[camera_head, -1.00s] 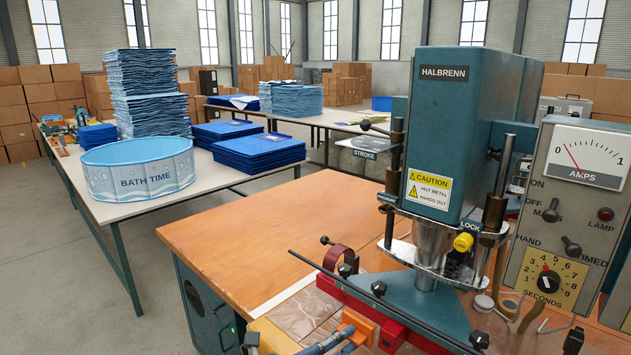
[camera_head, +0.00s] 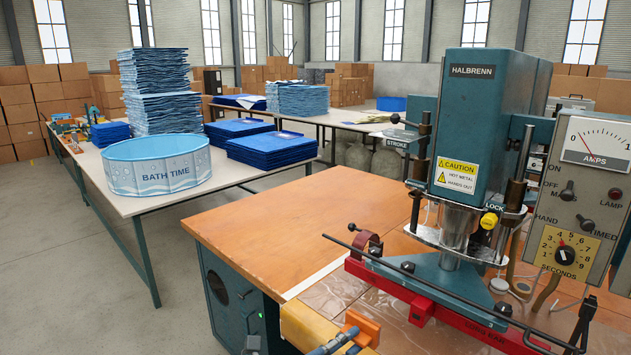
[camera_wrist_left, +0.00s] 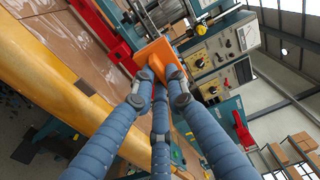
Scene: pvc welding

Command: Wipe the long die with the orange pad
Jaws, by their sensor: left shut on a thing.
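My left gripper (camera_head: 338,342) is at the bottom edge of the head view, shut on the orange pad (camera_head: 362,328). In the left wrist view its blue fingers (camera_wrist_left: 157,88) close around the grip of the pad (camera_wrist_left: 154,56). The pad is at the near side of the long red bar (camera_head: 425,302), which lies under the teal press; whether they touch I cannot tell. Lettering near the bar's right end is too small to read surely. I cannot clearly make out the long die itself. My right gripper is not in view.
The press (camera_head: 480,125) carries a hot-metal caution label. A yellow padded edge (camera_head: 308,325) is beside my left gripper. The orange tabletop (camera_head: 290,215) is clear on the left. A control box (camera_head: 585,180) stands right.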

